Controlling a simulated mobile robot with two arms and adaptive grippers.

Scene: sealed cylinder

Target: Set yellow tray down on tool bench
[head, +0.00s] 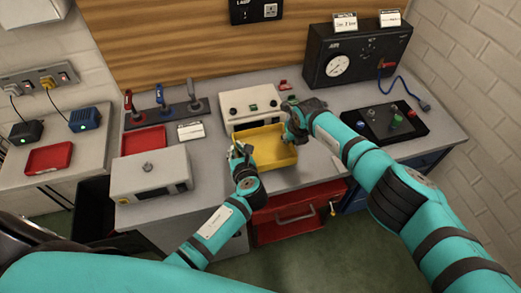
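The yellow tray (268,158) is in the middle of the head view, over the front part of the grey tool bench (288,182). It looks level and empty; I cannot tell whether it rests on the bench or is just above it. My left gripper (240,151) is at the tray's left wall. My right gripper (290,132) is at its right wall, with the wrist covering part of the far right corner. Both grippers overlap the tray's edges, but the fingers are too small to tell whether they grip it.
A white box with buttons (250,105) stands behind the tray. A metal box (150,175) is to its left, with a red tray (144,140) behind. A black gauge panel (357,55) and a black control board (385,122) are to the right. A red drawer (290,213) is below the bench.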

